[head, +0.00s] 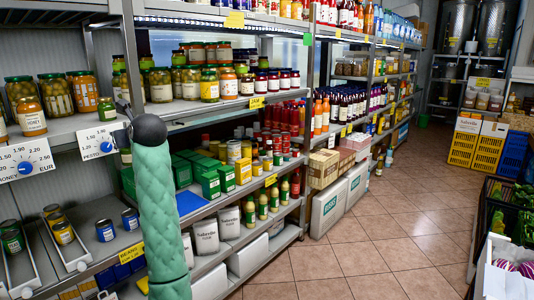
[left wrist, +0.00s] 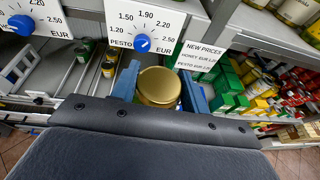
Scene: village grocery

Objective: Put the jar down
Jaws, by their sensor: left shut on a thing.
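A jar with a gold lid (left wrist: 158,87) is between the blue fingers of my left gripper (left wrist: 160,78) in the left wrist view. The gripper is shut on it. I see mainly the lid from above; most of the jar's body is hidden, and I cannot tell whether its base touches anything. The pesto dial card (left wrist: 143,26) is just beyond the jar in the left wrist view. My right gripper is not in view.
Full jars (head: 84,92) line the shelf above, over the honey dial card (head: 26,160). The tiled aisle (head: 370,225) is clear at right.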

